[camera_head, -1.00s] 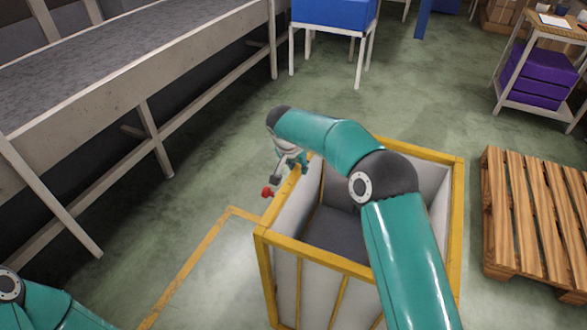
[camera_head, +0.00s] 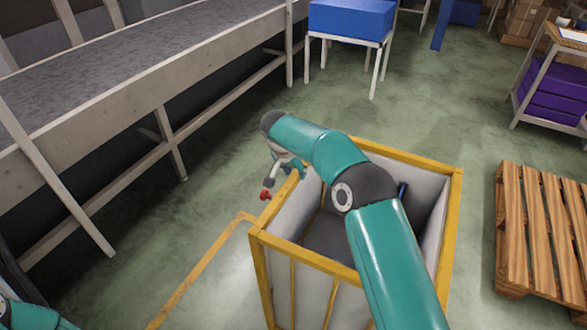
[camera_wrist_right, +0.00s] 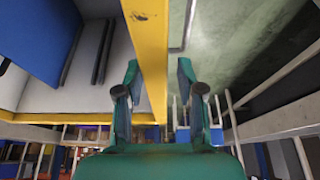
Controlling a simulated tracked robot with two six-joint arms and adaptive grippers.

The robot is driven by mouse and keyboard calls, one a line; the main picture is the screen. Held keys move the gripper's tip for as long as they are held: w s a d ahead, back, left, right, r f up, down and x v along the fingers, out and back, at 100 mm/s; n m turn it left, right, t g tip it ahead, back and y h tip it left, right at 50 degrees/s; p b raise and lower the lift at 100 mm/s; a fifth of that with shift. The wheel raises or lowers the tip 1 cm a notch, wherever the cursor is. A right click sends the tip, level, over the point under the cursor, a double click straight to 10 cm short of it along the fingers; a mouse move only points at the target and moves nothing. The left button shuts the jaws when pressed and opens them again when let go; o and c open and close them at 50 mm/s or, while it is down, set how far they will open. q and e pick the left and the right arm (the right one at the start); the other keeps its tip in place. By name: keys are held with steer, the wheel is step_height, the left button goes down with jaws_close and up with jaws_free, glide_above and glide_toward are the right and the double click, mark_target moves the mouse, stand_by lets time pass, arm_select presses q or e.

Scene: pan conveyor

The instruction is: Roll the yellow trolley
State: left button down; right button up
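The yellow trolley (camera_head: 275,240) is an open box with a yellow frame, pale sides and a dark floor. It stands upright in the middle of the head view, partly covered by my right arm. My right gripper (camera_head: 282,172) is at its left top rail. In the right wrist view the yellow rail (camera_wrist_right: 148,45) passes between the two fingers of my right gripper (camera_wrist_right: 158,78). The fingers are apart, with a gap beside the rail at the right finger. A bit of my left arm shows at the bottom left of the head view; its gripper is out of view.
A long conveyor (camera_head: 120,85) runs along the left. A white stand (camera_head: 340,38) with a blue box (camera_head: 350,18) is behind. A wooden pallet (camera_head: 540,235) lies right of the trolley, and a shelf with purple crates (camera_head: 555,90) stands beyond. Green floor between them is clear.

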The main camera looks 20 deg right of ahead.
steer(key=shift+o, duration=0.7)
steer(key=shift+w, duration=0.15)
steer(key=shift+a+r, duration=0.15)
steer(key=shift+r, duration=0.35)
steer(key=v, duration=1)
steer(key=shift+s+r, duration=0.3)
steer(key=shift+a, duration=0.1)
